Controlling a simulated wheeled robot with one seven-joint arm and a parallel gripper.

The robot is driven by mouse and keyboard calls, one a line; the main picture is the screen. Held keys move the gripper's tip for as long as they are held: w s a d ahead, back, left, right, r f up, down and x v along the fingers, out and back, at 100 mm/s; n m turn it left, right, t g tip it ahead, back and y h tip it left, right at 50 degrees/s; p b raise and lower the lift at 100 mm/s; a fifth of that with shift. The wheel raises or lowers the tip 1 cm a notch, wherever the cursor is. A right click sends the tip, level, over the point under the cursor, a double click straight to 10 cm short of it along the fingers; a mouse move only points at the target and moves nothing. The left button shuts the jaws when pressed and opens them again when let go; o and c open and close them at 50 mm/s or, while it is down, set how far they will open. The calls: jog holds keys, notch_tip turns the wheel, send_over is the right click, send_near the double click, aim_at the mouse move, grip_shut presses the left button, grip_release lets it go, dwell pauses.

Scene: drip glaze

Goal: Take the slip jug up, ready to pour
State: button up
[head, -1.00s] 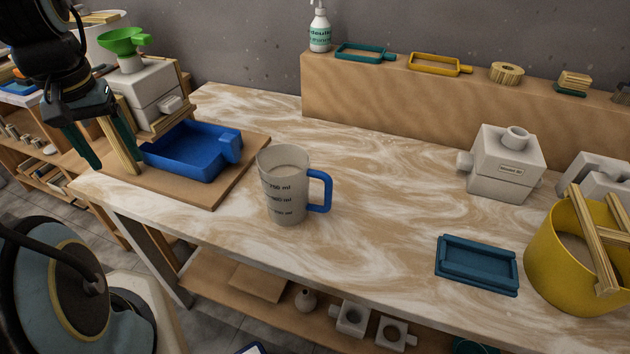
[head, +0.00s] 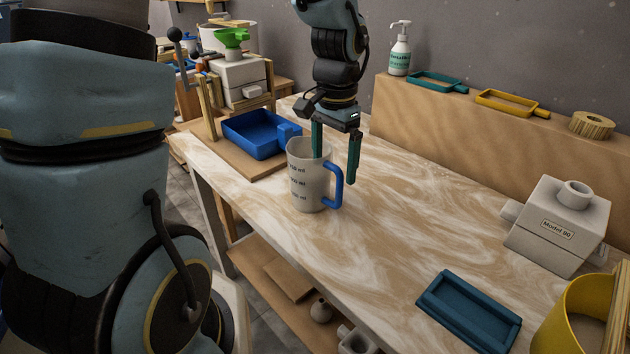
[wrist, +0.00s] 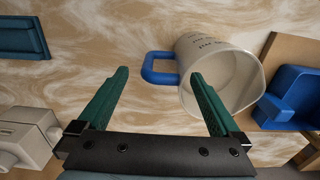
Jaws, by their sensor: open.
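The slip jug (head: 305,188) is a pale grey measuring jug with dark volume marks and a blue handle (head: 337,190) on its right. It stands upright on the marbled worktop. My gripper (head: 336,168) is open and empty, pointing down at the jug's handle side. In the wrist view, the handle (wrist: 158,68) shows between my two green fingers, and the jug (wrist: 225,70) lies to the right. One finger overlaps the jug's rim in both views; I cannot tell whether it is above, behind or inside it.
A blue tray (head: 250,142) on a brown board (head: 232,163) is left of the jug. A teal tray (head: 468,312), a white mould (head: 558,225) and a yellow bucket (head: 572,318) stand to the right. A raised ledge (head: 450,140) runs along the wall. The worktop between is clear.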

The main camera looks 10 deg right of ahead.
aim_at(317, 181)
jog(key=shift+f, duration=1.95)
grip_shut()
